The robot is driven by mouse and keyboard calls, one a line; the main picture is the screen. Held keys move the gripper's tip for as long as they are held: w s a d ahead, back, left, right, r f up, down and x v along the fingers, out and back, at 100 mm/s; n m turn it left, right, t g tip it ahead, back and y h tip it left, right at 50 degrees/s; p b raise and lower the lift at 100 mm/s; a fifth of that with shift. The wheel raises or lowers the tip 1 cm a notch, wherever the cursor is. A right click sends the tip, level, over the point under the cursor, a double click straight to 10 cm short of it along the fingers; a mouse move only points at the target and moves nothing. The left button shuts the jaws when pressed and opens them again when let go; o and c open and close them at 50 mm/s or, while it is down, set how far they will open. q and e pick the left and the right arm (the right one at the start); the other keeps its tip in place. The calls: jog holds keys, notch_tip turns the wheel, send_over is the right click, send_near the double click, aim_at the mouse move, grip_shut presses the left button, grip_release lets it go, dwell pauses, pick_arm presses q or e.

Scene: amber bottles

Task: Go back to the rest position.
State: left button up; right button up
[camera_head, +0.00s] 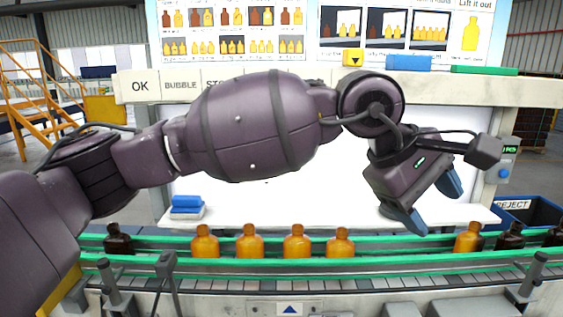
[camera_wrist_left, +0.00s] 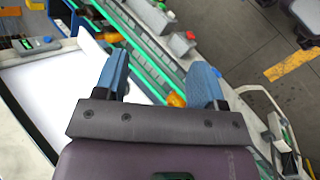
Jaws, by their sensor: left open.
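My left gripper (camera_head: 432,205) is open and empty above the right part of the conveyor (camera_head: 380,264) in the head view. Its two blue fingers also show spread apart in the left wrist view (camera_wrist_left: 160,82). Amber bottles stand upright in a row on the conveyor: one at the left (camera_head: 205,242), one beside it (camera_head: 250,242), one in the middle (camera_head: 297,242), one right of that (camera_head: 340,243), and one further right (camera_head: 467,238). The gripper touches no bottle. My left arm reaches across the picture and hides part of the lit panel. My right gripper is not in view.
Dark bottles stand at the belt's left (camera_head: 118,240) and right (camera_head: 511,236). A blue bin labelled REJECT (camera_head: 540,214) is at the right. A blue and white block (camera_head: 187,207) lies on the white shelf (camera_head: 240,216). Green rails line the belt.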

pick_arm(q)
jog(key=w+a+f+m+t+h, duration=0.3)
jog(key=w+a+f+m+t, duration=0.1)
jog(key=a+f+m+t, duration=0.75)
jog(key=w+a+f+m+t+h, duration=0.2)
jog(key=w+a+f+m+t, duration=0.2)
jog(key=a+f+m+t, duration=0.7)
jog(key=s+a+f+n+g+y, duration=0.25)
jog(key=a+f+n+y, duration=0.2)
jog(key=a+f, duration=0.25)
jog(key=s+a+f+n+g+y, duration=0.25)
jog(key=a+f+n+y, duration=0.2)
jog(key=a+f, duration=0.3)
jog(key=s+a+f+n+g+y, duration=0.2)
jog(key=s+a+f+n, duration=0.2)
jog(key=s+a+f, duration=0.1)
jog(key=s+a+f+n+g+y, duration=0.1)
jog(key=s+a+f+n+g, duration=0.2)
jog(key=s+f, duration=0.5)
jog(key=shift+s+a+n+y, duration=0.4)
jog(key=shift+s+a+n, duration=0.35)
jog(key=shift+s+a, duration=0.45)
